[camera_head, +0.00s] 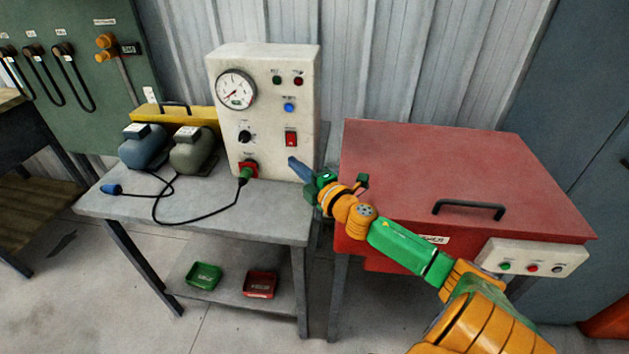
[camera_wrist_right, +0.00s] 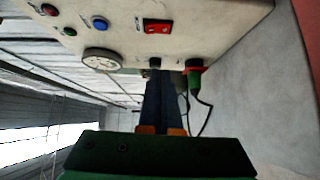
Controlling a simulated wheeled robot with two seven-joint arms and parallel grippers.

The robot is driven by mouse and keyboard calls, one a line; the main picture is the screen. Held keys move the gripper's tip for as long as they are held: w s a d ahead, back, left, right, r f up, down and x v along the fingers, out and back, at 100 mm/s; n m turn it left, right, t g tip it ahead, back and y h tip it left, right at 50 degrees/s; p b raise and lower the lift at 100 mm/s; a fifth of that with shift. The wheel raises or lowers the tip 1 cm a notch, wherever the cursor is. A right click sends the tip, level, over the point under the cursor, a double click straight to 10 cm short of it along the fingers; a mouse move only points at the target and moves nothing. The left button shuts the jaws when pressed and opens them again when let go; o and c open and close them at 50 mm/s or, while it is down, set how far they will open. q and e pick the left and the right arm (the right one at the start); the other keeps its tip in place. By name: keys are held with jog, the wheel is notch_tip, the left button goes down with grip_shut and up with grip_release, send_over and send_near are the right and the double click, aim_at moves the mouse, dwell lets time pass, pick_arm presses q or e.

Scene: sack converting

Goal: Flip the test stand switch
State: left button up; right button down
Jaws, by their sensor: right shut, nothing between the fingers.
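The white test stand (camera_head: 263,110) stands upright at the back of a grey table. Its red rocker switch (camera_head: 291,139) is on the right of the front panel, and it also shows in the wrist view (camera_wrist_right: 158,26). My right gripper (camera_head: 293,161) is shut and empty, its blue-grey fingers pointing at the panel, a little below the switch in the head view. In the wrist view the closed fingers (camera_wrist_right: 164,80) point toward the panel and partly cover the area around the black knob (camera_wrist_right: 155,62). Contact cannot be told. My left gripper is out of view.
A gauge (camera_head: 236,89), a blue button (camera_head: 289,107) and a green plug (camera_head: 246,173) in a red socket are also on the panel. A blue motor (camera_head: 142,149) and a grey motor (camera_head: 195,153) stand left. A red cabinet (camera_head: 440,165) stands right, beneath my arm.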

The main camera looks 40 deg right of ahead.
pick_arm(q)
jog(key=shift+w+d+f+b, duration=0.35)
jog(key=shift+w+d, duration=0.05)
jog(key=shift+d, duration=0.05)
pick_arm(e)
jog(key=s+f, duration=0.1)
jog(key=s, duration=0.5)
jog(key=shift+s+d+f, duration=0.2)
jog(key=shift+s+d, duration=0.1)
jog(key=shift+s, duration=0.1)
jog(key=shift+w, duration=0.1)
